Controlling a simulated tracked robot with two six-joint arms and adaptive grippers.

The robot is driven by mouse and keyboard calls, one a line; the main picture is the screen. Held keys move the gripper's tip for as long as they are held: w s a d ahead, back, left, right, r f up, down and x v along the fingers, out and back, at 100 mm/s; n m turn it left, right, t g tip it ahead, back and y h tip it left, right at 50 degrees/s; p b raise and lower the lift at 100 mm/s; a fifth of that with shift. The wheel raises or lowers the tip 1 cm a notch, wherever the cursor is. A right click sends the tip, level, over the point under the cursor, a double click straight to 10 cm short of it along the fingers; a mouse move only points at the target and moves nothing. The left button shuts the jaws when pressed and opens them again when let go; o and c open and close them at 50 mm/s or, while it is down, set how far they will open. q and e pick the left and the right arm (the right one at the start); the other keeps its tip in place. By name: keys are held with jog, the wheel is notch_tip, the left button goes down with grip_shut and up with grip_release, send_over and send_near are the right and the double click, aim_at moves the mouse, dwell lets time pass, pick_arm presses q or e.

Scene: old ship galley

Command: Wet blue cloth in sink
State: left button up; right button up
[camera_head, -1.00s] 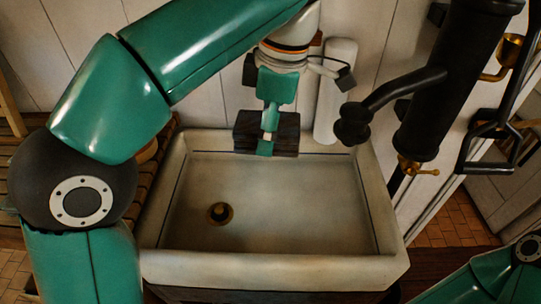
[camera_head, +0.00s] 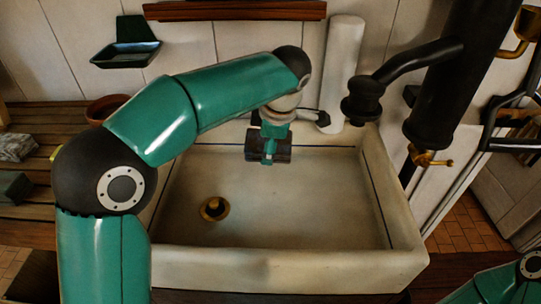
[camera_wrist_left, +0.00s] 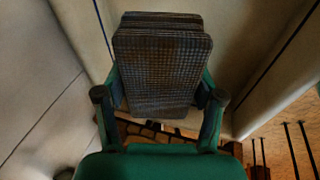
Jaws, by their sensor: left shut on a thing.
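A dark folded cloth (camera_head: 284,149) with a fine checked weave is in my left gripper (camera_head: 269,152), over the back part of the pale sink (camera_head: 300,262). In the left wrist view, the cloth (camera_wrist_left: 162,55) looks brownish-grey, with its blue hardly visible, and lies between the two fingers. The cloth's height above the basin floor is hard to tell. The black pump's spout (camera_head: 361,103) is to the right of the cloth, not above it. The basin looks empty, with a brass drain (camera_head: 214,208) at its left. My right gripper is out of view.
A white upright cylinder (camera_head: 343,75) stands behind the sink. A green soap dish (camera_head: 126,53) and a wooden rail (camera_head: 235,11) are on the wall. A clay bowl (camera_head: 104,108) and a grey block (camera_head: 16,147) are on the slatted counter. The basin's middle is free.

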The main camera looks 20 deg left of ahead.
pick_arm(q)
jog(key=shift+w+f, duration=0.2)
jog(key=shift+f, duration=0.4)
notch_tip(320, 180, down, 15)
jog(key=b, duration=1.3)
jog(key=shift+b, duration=0.3)
jog(key=shift+r, duration=0.1)
jog(key=shift+r+p, duration=5.4)
jog(key=shift+r, duration=1.4)
jog(key=shift+r, duration=0.1)
notch_tip(320, 180, up, 4)
jog(key=p, duration=0.3)
jog(key=shift+s+f, duration=0.1)
jog(key=shift+f, duration=0.1)
